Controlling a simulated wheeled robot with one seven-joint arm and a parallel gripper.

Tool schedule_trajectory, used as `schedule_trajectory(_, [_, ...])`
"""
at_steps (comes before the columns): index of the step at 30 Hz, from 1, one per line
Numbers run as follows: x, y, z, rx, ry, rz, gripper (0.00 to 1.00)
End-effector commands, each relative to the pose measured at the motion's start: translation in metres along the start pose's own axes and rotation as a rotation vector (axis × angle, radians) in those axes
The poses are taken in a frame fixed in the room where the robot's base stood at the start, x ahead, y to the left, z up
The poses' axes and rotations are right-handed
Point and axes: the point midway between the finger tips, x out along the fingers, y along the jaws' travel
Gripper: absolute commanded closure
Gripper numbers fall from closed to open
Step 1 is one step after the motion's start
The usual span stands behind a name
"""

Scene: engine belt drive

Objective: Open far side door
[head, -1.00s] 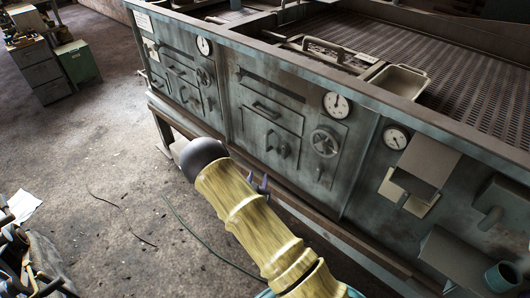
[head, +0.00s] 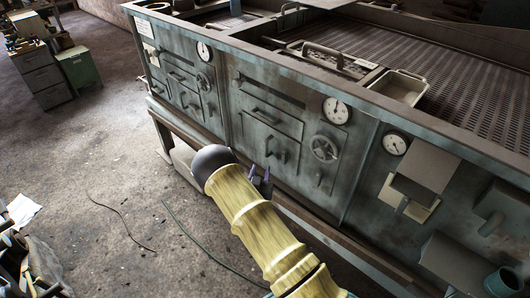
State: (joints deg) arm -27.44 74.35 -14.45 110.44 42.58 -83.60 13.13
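A long grey-green metal machine has small doors and drawers with bar handles on its front. The far left section holds a door panel (head: 184,98) with handles, below a round gauge. The middle section has a handled drawer front (head: 271,116) and a lower door (head: 272,150) with a handle. These fronts look closed. My gripper (head: 261,181) shows as two dark purple fingertips, spread apart and empty, in front of the lower edge of the middle section. The rest of my gripper is hidden behind my yellow arm. I cannot tell whether the fingertips touch the machine.
A handwheel (head: 324,148) and a gauge (head: 336,111) stick out right of the middle door. A metal tray (head: 399,88) lies on the machine's top. Thin cables lie on the floor (head: 120,170), which is otherwise open to the left. Drawer cabinets (head: 42,75) stand at the back left.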

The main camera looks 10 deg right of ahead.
Motion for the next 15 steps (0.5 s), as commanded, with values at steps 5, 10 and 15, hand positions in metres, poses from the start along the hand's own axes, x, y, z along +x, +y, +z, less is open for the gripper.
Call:
schedule_trajectory(5, [0.033, 0.001, 0.000, 0.000, 0.002, 0.001, 0.64])
schedule_trajectory(10, [0.062, 0.000, 0.000, 0.000, 0.002, 0.000, 0.64])
schedule_trajectory(15, [0.088, 0.000, 0.000, 0.000, 0.001, 0.001, 0.64])
